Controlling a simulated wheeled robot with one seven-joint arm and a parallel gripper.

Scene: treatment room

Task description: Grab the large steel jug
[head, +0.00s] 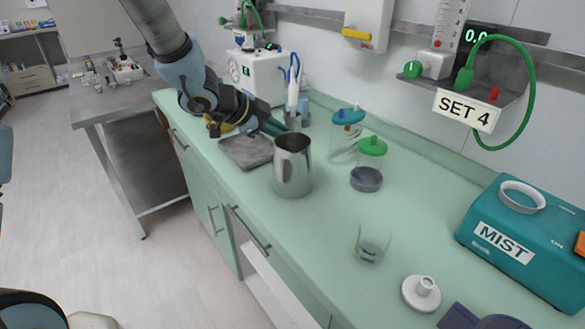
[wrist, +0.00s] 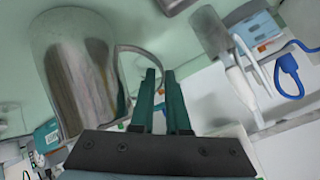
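The large steel jug (head: 293,168) stands upright on the green counter. In the wrist view the jug (wrist: 82,75) fills the left side, and its looped handle (wrist: 140,48) reaches across to the fingertips. My gripper (head: 275,127) is just behind the jug in the head view, partly hidden by it. In the wrist view my gripper (wrist: 160,73) has its two teal fingers a little apart, with a narrow gap. The handle's outer part is at the fingertips; I cannot tell whether it lies between them or touches them.
A grey tray (head: 246,150) lies left of the jug. Jars with blue (head: 348,117) and green (head: 371,146) lids stand to its right. A white machine (head: 258,76) stands behind my gripper. A clear cup (head: 371,246) and a teal MIST box (head: 525,240) are nearer. The counter before the jug is clear.

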